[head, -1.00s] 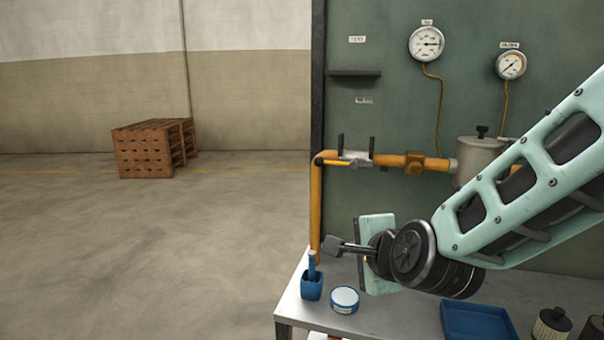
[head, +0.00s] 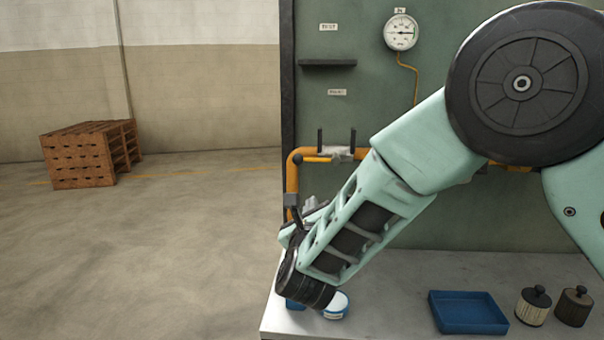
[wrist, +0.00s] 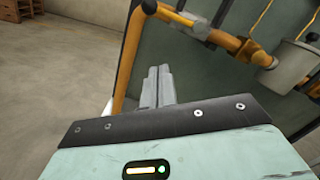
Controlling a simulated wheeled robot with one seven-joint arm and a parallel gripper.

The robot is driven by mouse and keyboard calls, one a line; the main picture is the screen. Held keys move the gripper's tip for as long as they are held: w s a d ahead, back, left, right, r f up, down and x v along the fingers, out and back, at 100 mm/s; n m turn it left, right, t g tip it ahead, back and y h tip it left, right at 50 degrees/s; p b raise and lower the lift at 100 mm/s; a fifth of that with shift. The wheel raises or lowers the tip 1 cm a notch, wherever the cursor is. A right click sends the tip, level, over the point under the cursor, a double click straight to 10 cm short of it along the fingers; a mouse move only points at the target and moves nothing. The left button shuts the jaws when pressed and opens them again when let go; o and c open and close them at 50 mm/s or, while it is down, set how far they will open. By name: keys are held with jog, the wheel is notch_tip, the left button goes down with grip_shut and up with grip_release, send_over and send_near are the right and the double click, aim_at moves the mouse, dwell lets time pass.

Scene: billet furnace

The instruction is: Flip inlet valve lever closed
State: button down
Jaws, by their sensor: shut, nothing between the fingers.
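The inlet valve lever (head: 318,160) is a short yellow bar with a black ball end. It lies along the horizontal orange pipe, its ball toward the pipe's left bend. In the wrist view the lever (wrist: 168,13) is near the top edge, with its black ball at its left end. My gripper (wrist: 160,72) is shut and empty, its grey fingers pressed together. The fingers are below the lever and apart from it, in front of the panel's left part. In the head view my forearm covers part of the pipe right of the valve, and the hand is partly hidden.
Two black upright posts (head: 352,140) rise at the valve. The orange pipe (head: 292,178) drops down the panel's left edge. On the bench are a blue-and-white tin (head: 336,308), a blue tray (head: 468,313) and filters (head: 534,305). Open floor lies left.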

aim_at(315, 160)
jog(key=shift+w, duration=0.1)
jog(key=w+a+r+p, duration=0.2)
jog(key=w+r+p, duration=0.2)
jog(key=w, duration=0.6)
jog(key=shift+w+p, duration=0.25)
jog(key=shift+p, duration=0.35)
jog(key=shift+a+b, duration=0.1)
jog(key=shift+b, duration=0.4)
